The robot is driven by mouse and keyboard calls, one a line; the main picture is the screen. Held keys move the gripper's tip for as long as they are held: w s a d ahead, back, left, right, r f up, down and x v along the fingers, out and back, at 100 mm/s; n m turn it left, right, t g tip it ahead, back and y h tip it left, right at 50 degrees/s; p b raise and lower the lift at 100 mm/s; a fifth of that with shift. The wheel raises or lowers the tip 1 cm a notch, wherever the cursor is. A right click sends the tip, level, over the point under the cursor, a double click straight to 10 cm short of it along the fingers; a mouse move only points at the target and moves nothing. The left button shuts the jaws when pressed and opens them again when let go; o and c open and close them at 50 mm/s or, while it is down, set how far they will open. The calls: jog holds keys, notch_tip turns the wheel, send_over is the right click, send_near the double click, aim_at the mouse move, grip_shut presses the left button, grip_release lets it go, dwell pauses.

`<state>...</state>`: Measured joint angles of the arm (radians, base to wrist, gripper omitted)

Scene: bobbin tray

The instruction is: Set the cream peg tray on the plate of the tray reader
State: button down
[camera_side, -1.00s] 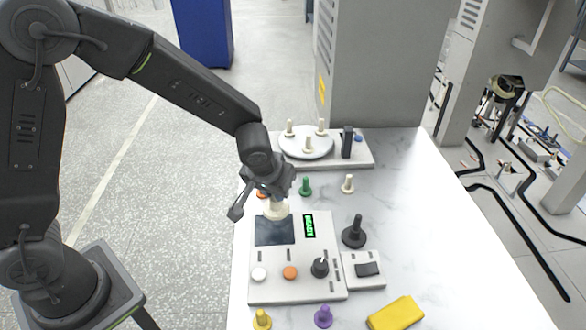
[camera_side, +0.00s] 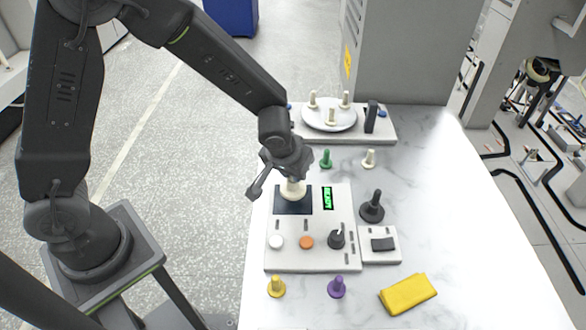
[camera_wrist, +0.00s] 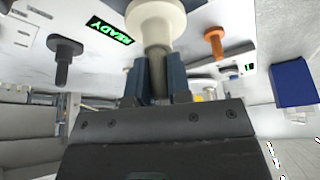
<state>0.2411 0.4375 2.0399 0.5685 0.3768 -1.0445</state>
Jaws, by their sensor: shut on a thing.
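The cream peg tray (camera_side: 293,189) is a round cream piece with a stem, upright in my gripper. My gripper (camera_wrist: 160,82) is shut on its stem; in the wrist view the wide round part of the cream peg tray (camera_wrist: 155,20) shows beyond the fingers. The tray reader (camera_side: 340,262) is a pale box with a dark square plate (camera_side: 294,207) and a green READY display (camera_side: 327,198). The cream peg tray is over the back part of the plate. I cannot tell whether it touches the plate. My wrist hides its top in the side view.
A round white turntable (camera_side: 318,121) with cream pegs stands behind. A green peg (camera_side: 326,159), a loose cream peg (camera_side: 369,159) and a black knob-shaped piece (camera_side: 372,208) are nearby. Yellow (camera_side: 277,288) and purple (camera_side: 337,288) pegs and a yellow cloth (camera_side: 407,294) lie in front.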

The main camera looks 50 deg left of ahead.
jog(key=shift+f, duration=0.1)
dwell(0.3)
jog(key=shift+f, duration=1.05)
jog(key=shift+f, duration=0.2)
jog(key=c, duration=1)
grip_release()
jog(key=v, duration=1.3)
jog(key=s+a+r+m, duration=0.1)
jog(key=s+a+r, duration=0.1)
jog(key=s, duration=0.3)
jog(key=s+a+r+m+h, duration=0.1)
jog(key=s+a+r, duration=0.1)
jog(key=s+r, duration=0.3)
jog(key=s+a+r+m+t, duration=0.1)
jog(key=s+a+r, duration=0.2)
jog(key=s+r, duration=0.1)
jog(key=shift+s+a, duration=0.1)
jog(key=shift+s, duration=0.45)
